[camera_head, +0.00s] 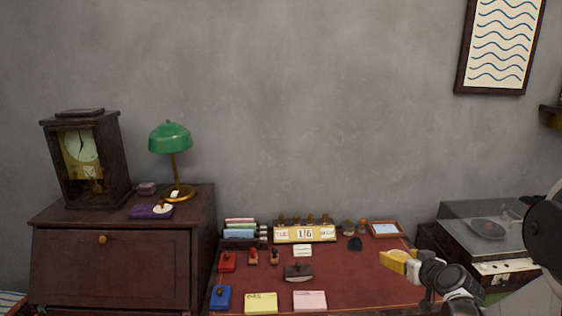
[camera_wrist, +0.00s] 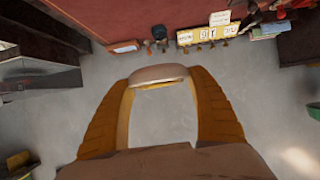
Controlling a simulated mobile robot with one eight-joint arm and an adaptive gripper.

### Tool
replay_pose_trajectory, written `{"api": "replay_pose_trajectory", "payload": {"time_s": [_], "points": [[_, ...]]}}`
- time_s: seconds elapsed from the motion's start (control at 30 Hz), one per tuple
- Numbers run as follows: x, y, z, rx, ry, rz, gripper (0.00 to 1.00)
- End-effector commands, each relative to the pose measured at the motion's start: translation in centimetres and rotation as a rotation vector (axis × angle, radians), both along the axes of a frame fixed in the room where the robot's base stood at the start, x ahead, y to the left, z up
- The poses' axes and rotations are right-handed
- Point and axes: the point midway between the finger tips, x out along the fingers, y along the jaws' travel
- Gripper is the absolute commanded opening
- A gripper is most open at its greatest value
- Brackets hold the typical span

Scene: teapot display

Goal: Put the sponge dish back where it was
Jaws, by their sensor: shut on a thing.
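My gripper (camera_head: 393,258) is at the right of the head view, in front of the right part of the red desk top. In the wrist view its two orange-yellow fingers (camera_wrist: 158,80) close in on a rounded, pale tan thing seen edge-on, which looks like the sponge dish (camera_wrist: 158,73). It is held between the fingertips, apart from the desk. In the head view I cannot make out the dish apart from the yellow fingers. What it holds inside is hidden.
The red desk (camera_head: 345,272) bears stamps, note pads (camera_head: 310,300), a block calendar (camera_head: 305,234), a small dark thing (camera_head: 355,243) and a framed blue picture (camera_head: 386,229). A record player (camera_head: 488,230) stands right; a cabinet (camera_head: 112,265) with lamp stands left. Bare desk shows right of the middle.

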Motion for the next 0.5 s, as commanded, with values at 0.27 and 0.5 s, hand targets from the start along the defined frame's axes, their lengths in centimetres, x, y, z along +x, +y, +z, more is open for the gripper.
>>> {"api": "replay_pose_trajectory", "payload": {"time_s": [0.27,0.5], "points": [[-6.6,12.0,4.9,0.001,-0.001,0.178,0.30],[-9.8,15.9,5.9,0.001,-0.002,0.244,0.30]]}}
